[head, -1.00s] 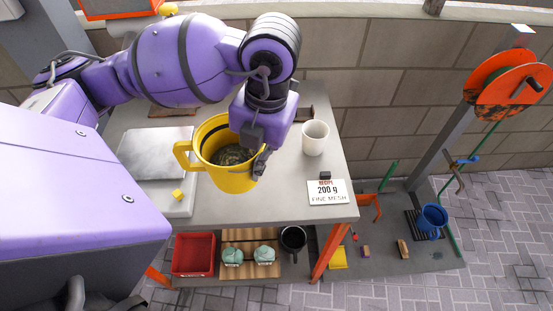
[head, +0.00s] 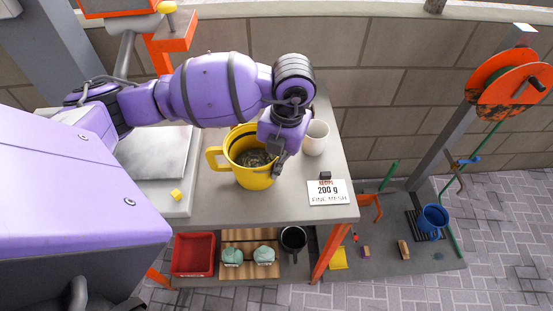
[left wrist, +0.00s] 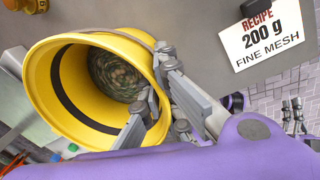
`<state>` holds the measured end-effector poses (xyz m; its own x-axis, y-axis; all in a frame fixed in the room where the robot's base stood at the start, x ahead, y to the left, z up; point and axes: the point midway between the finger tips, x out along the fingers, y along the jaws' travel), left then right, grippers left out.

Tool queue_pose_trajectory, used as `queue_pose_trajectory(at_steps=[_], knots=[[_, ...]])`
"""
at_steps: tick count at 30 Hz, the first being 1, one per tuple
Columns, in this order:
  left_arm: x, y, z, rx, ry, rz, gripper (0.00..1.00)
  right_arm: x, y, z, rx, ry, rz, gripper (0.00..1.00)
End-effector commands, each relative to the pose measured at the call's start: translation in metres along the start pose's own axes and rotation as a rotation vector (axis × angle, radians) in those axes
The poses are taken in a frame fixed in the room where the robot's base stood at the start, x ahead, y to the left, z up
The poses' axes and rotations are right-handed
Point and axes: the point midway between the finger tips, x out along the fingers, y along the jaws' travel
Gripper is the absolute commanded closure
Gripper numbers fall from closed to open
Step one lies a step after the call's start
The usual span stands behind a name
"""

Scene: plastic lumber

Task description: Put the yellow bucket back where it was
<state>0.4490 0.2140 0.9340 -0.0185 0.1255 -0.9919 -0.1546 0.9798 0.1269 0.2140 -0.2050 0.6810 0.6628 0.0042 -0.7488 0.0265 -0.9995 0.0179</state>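The yellow bucket (head: 255,178) is upright over the right half of the table, its handle to the left. Dark greenish flakes lie inside it. My left gripper (head: 277,165) is at its right rim. In the left wrist view, the fingers (left wrist: 150,92) close on the bucket's wall (left wrist: 60,80), one on each side of the rim. I cannot tell whether its base touches the table. Small grey metal parts at the right edge of the left wrist view look like my right gripper (left wrist: 293,115); its opening is unclear.
A white cup (head: 316,138) stands right behind the bucket. A recipe card (head: 328,193) reading 200 g fine mesh is at the table's right front. A red bin (head: 193,255) sits on the lower shelf.

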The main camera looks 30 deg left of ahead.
Motion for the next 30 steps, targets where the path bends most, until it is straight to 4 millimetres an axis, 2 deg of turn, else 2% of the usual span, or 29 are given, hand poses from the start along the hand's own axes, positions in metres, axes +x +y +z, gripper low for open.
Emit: queue_pose_trajectory(at_steps=[7,12,21,26,30], knots=[[0.004,0.0,0.0,0.0,0.001,0.001,1.0,0.0,0.0,0.002,-0.001,-0.003,0.0,1.0],[0.003,0.0,0.0,-0.001,0.001,0.0,0.77,0.0,0.0,0.001,-0.001,0.0,0.0,1.0],[0.002,0.0,0.0,-0.001,0.0,0.0,0.77,0.001,-0.001,-0.001,0.006,0.003,0.001,1.0],[-0.012,0.0,0.001,-0.001,-0.002,-0.001,0.77,0.0,-0.002,-0.004,0.01,0.008,0.0,1.0],[-0.04,0.0,0.001,0.0,-0.005,-0.001,0.77,0.0,-0.003,-0.005,0.01,0.008,0.0,1.0]])
